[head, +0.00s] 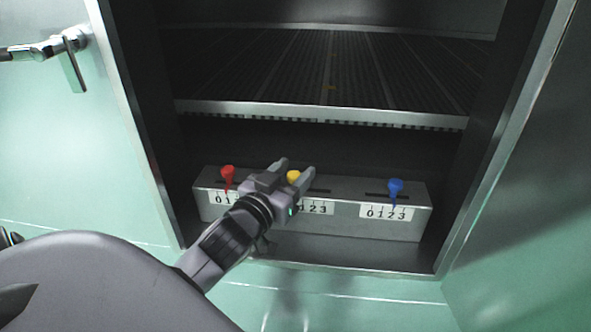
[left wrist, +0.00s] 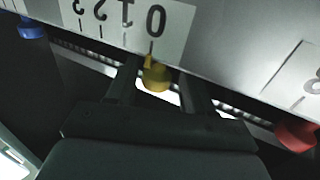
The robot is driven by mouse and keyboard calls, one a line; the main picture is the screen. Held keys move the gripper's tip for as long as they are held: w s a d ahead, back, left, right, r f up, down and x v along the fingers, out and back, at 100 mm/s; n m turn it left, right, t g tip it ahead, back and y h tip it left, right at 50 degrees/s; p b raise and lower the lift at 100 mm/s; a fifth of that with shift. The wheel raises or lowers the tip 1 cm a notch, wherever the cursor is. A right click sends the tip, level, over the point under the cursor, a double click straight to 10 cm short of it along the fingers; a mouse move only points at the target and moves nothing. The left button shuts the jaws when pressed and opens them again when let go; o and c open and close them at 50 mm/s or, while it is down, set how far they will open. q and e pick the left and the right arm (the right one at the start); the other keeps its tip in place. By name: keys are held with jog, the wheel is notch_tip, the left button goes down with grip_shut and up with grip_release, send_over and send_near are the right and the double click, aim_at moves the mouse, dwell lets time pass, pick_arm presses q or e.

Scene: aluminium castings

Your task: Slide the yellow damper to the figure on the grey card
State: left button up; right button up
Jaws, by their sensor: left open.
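The yellow damper (head: 293,176) is a round knob with a small pointer, on the middle of a grey metal box inside the open cabinet. In the left wrist view the yellow damper (left wrist: 157,77) has its pointer near the 0 of its white scale (left wrist: 165,22). My left gripper (head: 297,168) is open, one finger on each side of the knob; it also shows in the left wrist view (left wrist: 160,88). I cannot tell whether the fingers touch it. The gripper hides part of the scale in the head view. No grey card is in view. My right gripper is not in view.
A red damper (head: 228,173) is left of the gripper and a blue damper (head: 395,187) is right, on the same grey box (head: 345,225). A slatted shelf (head: 320,115) lies above.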

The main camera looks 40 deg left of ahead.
aim_at(288, 178)
pick_arm(q)
jog(key=shift+s+d+b, duration=0.2)
jog(key=shift+s, duration=1.2)
jog(key=shift+s+d+b, duration=0.15)
jog(key=shift+s+d, duration=0.05)
jog(key=shift+s, duration=1.2)
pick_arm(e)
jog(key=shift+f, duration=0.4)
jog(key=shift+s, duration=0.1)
